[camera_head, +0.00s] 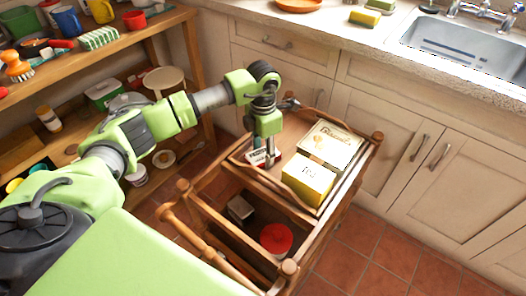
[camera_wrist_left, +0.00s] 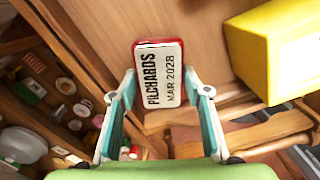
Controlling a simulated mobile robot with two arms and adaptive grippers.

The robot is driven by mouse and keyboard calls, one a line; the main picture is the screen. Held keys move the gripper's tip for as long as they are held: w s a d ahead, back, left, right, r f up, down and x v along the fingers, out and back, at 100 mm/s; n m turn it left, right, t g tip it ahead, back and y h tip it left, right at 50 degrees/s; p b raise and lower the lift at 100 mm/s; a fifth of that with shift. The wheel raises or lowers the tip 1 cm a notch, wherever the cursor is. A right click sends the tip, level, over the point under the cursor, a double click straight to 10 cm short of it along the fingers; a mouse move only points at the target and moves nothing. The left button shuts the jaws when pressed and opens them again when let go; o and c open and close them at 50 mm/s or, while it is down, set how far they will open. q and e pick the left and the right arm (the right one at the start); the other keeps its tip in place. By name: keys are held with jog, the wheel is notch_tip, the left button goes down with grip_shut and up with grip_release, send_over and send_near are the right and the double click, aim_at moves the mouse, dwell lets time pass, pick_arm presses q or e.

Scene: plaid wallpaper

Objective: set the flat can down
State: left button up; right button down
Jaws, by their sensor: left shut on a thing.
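The flat can (camera_wrist_left: 160,75) is red-rimmed with a white label reading "PILCHARDS MAR 2028". My left gripper (camera_wrist_left: 158,98) is shut on it, with one teal finger on each side. In the head view the can (camera_head: 259,157) shows at the gripper's (camera_head: 267,158) fingertips, over the left part of the wooden trolley's upper tray (camera_head: 283,139). I cannot tell whether the can touches the tray. My right gripper is not in view.
A yellow box (camera_head: 308,181) and a cream box (camera_head: 331,145) stand on the tray, right of the can. A red-topped container (camera_head: 276,239) and a grey box (camera_head: 240,208) sit lower in the trolley. Crowded shelves (camera_head: 100,55) stand left; counter and sink (camera_head: 465,52) lie behind.

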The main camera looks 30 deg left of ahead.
pick_arm(q)
jog(key=o, duration=1.2)
jog(key=shift+f, duration=0.1)
jog(key=shift+c, duration=0.2)
jog(key=shift+o, duration=0.3)
